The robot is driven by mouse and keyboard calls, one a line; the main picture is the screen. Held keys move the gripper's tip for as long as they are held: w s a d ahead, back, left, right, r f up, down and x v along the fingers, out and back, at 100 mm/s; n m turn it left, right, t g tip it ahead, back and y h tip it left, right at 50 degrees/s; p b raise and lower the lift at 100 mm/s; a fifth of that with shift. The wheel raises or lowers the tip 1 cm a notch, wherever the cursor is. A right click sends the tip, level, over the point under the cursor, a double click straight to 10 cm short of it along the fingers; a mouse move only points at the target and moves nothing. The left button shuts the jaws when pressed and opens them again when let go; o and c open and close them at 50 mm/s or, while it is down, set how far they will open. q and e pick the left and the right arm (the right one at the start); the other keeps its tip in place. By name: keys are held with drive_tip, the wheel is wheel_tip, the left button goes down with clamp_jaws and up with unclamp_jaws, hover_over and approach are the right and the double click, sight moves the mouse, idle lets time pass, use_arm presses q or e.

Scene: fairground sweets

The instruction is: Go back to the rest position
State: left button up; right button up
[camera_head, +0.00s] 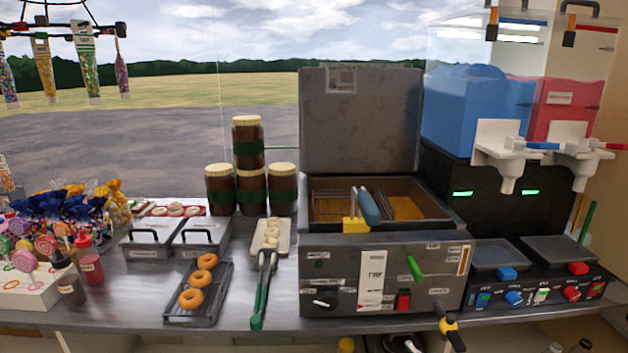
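Neither of my grippers shows in the head view, and I see no part of my arms that I can be sure of. The metal counter (270,312) stretches across the picture. A fryer (340,262) stands on it right of the middle, with its grey lid (360,120) raised. A yellow-handled basket (355,222) and a blue-handled one (369,206) sit in its well. Tongs with green handles (262,295) lie left of the fryer, with their handle ends near the counter's front edge.
A slush machine (478,110) with blue and red tanks stands at the right. A rack (198,292) holds three doughnuts. Brown jars (247,143) are stacked behind. Sweets and lollipops (48,245) crowd the left. A yellow-and-black handle (449,328) juts out below the fryer. Tubes hang upper left.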

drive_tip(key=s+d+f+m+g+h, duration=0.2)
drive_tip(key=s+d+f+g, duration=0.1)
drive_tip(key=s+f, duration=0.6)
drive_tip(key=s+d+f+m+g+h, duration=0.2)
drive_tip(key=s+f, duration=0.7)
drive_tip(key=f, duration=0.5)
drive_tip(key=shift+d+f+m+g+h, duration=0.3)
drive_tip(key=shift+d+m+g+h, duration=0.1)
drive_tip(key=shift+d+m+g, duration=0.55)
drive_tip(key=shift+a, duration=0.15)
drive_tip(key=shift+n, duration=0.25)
